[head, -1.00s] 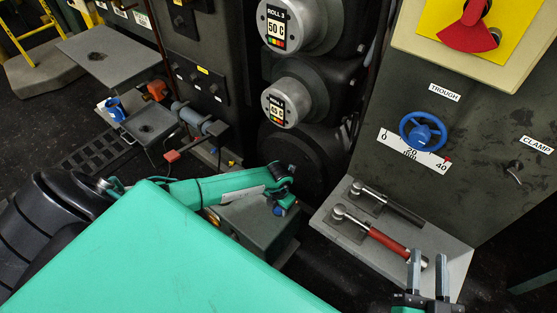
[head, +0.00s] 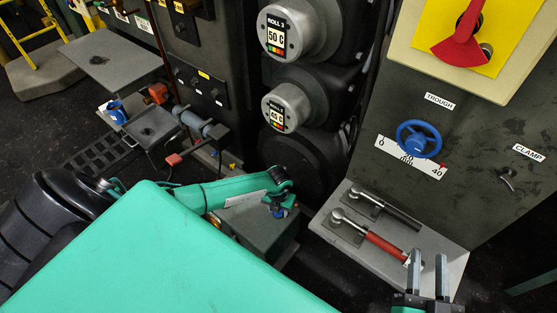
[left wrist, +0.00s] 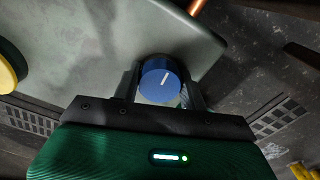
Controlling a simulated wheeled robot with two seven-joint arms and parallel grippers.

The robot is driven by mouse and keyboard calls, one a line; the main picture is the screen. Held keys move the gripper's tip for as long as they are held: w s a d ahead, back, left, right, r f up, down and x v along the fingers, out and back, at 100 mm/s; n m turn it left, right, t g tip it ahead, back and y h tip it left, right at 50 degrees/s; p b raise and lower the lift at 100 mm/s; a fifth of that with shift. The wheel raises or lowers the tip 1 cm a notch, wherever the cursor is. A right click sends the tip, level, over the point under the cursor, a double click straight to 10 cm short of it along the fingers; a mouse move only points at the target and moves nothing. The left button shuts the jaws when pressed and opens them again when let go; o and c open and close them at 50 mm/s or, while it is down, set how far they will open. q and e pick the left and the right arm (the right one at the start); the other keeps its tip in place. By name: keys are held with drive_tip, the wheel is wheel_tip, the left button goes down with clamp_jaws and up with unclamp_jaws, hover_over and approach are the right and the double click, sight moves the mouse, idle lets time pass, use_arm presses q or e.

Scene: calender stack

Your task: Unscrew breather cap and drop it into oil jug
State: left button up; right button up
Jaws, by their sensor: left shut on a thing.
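My left gripper (head: 279,203) is over a grey box (head: 247,229) below the rolls, pointing down. A small blue part (head: 280,212) shows at the fingertips in the head view. My right gripper (head: 427,276) is open and empty, its fingers upright near the red-handled wrench. I cannot clearly identify an oil jug; a blue item (head: 116,112) stands at the left.
A blue handwheel (head: 418,139) is on the right panel. A yellow rounded thing (left wrist: 6,78) is at the left wrist view's left edge. A floor grate (head: 100,155) is at left.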

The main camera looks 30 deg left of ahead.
use_arm(q)
drive_tip(key=shift+f, duration=0.1)
drive_tip(key=o, duration=1.1)
